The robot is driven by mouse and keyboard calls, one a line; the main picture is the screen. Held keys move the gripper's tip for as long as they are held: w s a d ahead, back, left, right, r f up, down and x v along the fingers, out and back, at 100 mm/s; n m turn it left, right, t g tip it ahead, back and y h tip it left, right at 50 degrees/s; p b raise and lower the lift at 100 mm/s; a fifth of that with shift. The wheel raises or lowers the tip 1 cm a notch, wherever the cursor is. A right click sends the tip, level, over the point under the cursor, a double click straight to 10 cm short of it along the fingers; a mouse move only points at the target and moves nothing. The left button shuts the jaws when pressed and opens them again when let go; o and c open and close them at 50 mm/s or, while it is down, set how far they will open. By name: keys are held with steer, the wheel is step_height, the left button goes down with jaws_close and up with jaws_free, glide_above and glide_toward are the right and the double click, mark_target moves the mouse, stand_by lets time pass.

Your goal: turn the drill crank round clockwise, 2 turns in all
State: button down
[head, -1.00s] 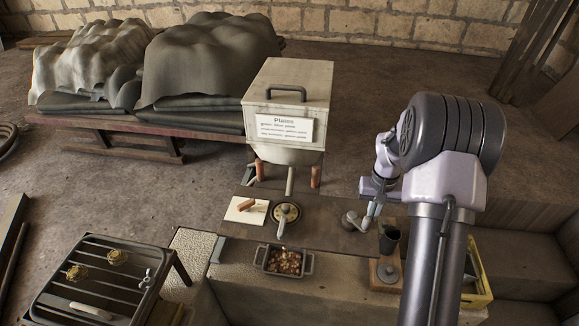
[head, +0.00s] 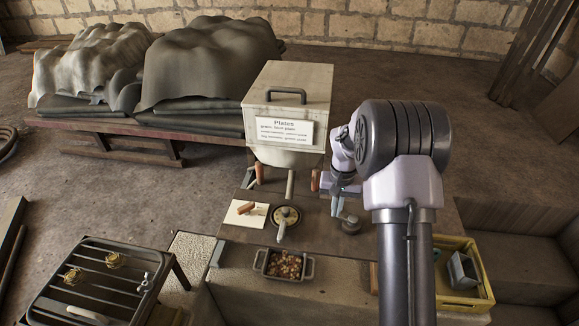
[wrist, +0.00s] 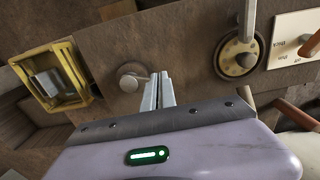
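The hopper box (head: 290,95) stands at the back of the bench with a "Plates" label. In front of it a round plate with a pale lever (head: 282,232) lies on the bench; it also shows in the wrist view (wrist: 240,57). Left of it, a brown wooden handle (head: 246,208) stands over a white card; it shows at the right edge of the wrist view (wrist: 312,44). I cannot tell for sure which is the drill crank. My gripper (head: 336,208) is right of both, near a grey round knob (head: 351,225). In the wrist view its fingers (wrist: 159,88) are together, with nothing visible between them.
A black pan (head: 283,264) with brown contents sits at the bench's front edge. A yellow crate (head: 464,300) holding a grey box is at right. A grill rack (head: 95,280) stands front left. Covered heaps (head: 210,65) lie behind. Bare bench separates my gripper from the plate.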

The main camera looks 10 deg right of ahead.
steer(key=w+d+p, duration=0.1)
steer(key=w+d, duration=0.2)
steer(key=shift+w+d+r+p, duration=0.1)
steer(key=shift+w+d+p, duration=0.15)
steer(key=shift+d+p, duration=0.1)
steer(key=d, duration=0.4)
steer(key=shift+s+d, duration=0.35)
steer(key=shift+d, duration=0.05)
steer(key=s+d, duration=0.2)
steer(key=s, duration=0.1)
steer(key=shift+d, duration=0.1)
steer(key=s, duration=0.1)
steer(key=s+b, duration=0.1)
steer(key=s, duration=0.1)
steer(key=s+a+b, duration=0.1)
steer(key=shift+s+f, duration=0.2)
steer(key=shift+s, duration=0.15)
steer(key=shift+s+a+r, duration=0.1)
steer(key=shift+s+a, duration=0.15)
steer(key=shift+s, duration=0.1)
steer(key=shift+r, duration=0.1)
